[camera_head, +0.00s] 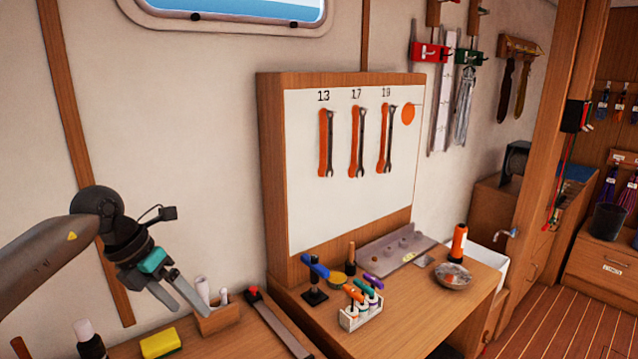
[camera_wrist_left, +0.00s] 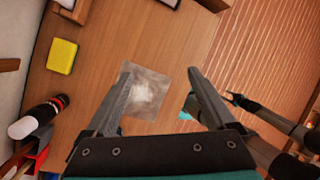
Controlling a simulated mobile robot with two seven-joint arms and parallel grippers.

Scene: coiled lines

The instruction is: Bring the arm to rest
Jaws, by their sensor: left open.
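My left gripper (camera_head: 190,308) is in the lower left of the head view, its two fingers apart and pointing down to the right. In that view it overlaps the left end of the bench, near a small wooden holder (camera_head: 218,318) with white rolls. In the left wrist view the open fingers (camera_wrist_left: 161,75) have nothing held between them. A clear bag with pale contents (camera_wrist_left: 150,92) lies on the wooden surface beyond them. I cannot tell how high the gripper is above it.
A yellow sponge (camera_head: 160,343) and a dark bottle with a pale cap (camera_head: 90,340) are near the arm. A tool board (camera_head: 300,215) with three hanging wrenches stands right of it. A marker rack (camera_head: 360,312) and an orange torch (camera_head: 458,243) stand on the bench.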

